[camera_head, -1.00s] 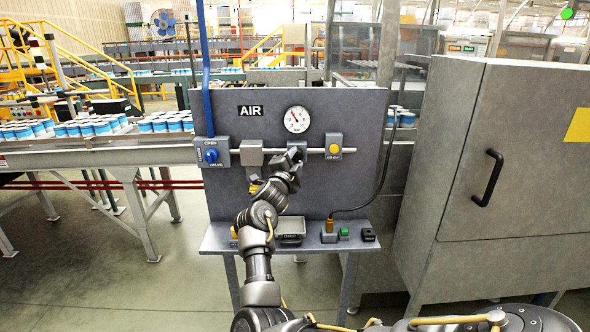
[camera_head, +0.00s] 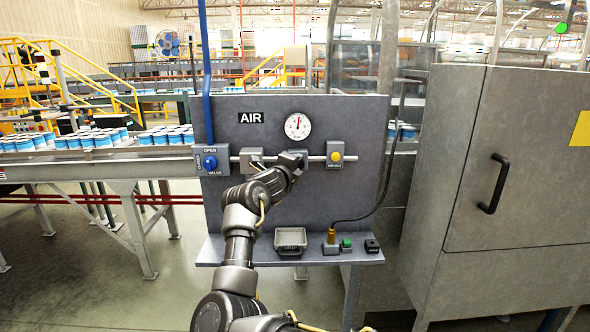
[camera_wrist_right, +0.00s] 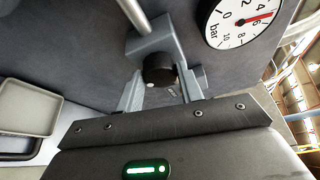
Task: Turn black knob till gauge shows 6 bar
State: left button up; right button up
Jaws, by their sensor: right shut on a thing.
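The black knob (camera_wrist_right: 160,70) sits on the grey regulator block (camera_wrist_right: 150,40), below the gauge on the panel. My right gripper (camera_wrist_right: 162,88) is shut on the knob, with one finger on each side; in the head view the gripper (camera_head: 293,163) largely hides it. The round white gauge (camera_head: 298,126) also shows in the wrist view (camera_wrist_right: 240,20). Its red needle points between the 4 and the 6, closer to the 6. My left gripper is not in view.
A blue valve knob (camera_head: 210,162) is on the panel's left and a yellow button box (camera_head: 336,156) on its right. Below is a shelf with a grey tray (camera_head: 290,252) and a green button (camera_head: 346,243). A grey cabinet (camera_head: 450,160) stands at right.

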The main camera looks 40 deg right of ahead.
dwell(0.4)
jog(key=o, duration=1)
jog(key=shift+c, duration=0.2)
jog(key=shift+o, duration=0.2)
